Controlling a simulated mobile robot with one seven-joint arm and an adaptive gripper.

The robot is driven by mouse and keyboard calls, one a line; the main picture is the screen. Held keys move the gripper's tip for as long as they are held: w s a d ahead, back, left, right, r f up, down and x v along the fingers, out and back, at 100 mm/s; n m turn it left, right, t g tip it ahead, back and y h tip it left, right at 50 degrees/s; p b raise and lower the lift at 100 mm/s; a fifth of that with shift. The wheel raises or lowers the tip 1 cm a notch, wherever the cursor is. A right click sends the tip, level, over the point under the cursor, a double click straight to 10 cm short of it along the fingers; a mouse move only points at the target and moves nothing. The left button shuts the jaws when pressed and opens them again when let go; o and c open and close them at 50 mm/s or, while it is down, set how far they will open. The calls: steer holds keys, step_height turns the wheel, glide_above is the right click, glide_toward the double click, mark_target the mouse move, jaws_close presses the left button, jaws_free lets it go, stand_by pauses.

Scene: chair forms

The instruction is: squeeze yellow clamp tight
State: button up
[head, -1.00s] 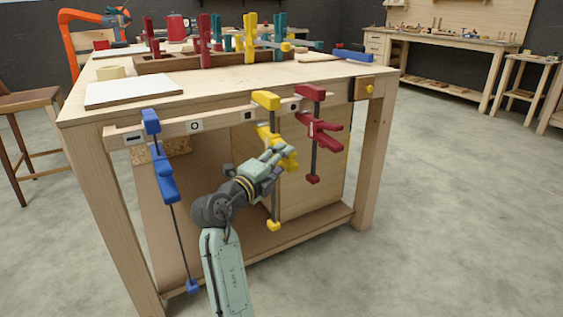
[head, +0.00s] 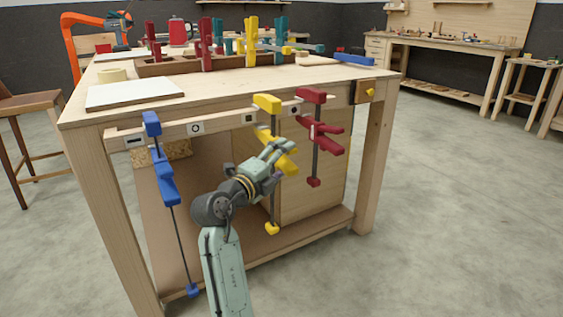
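The yellow clamp (head: 267,103) hangs upright on the light rail along the table's front edge, between a blue clamp and a red clamp. Its yellow handle part (head: 284,162) sits partway down the bar, and its yellow foot (head: 272,229) is at the bottom. My gripper (head: 284,147) is at the handle part, its fingers overlapping it in the picture and hiding some of it. I cannot tell whether the fingers touch or close on the handle.
The blue clamp (head: 165,185) hangs at left and the red clamp (head: 320,133) hangs close at right. A wooden panel (head: 310,190) stands behind the yellow clamp under the table. A white board (head: 135,93) lies on the tabletop. Open floor lies to the right.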

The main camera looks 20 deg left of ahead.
steer(key=shift+w, duration=0.1)
steer(key=shift+w+f+b, duration=0.1)
steer(key=shift+w+b, duration=0.35)
steer(key=shift+b, duration=0.2)
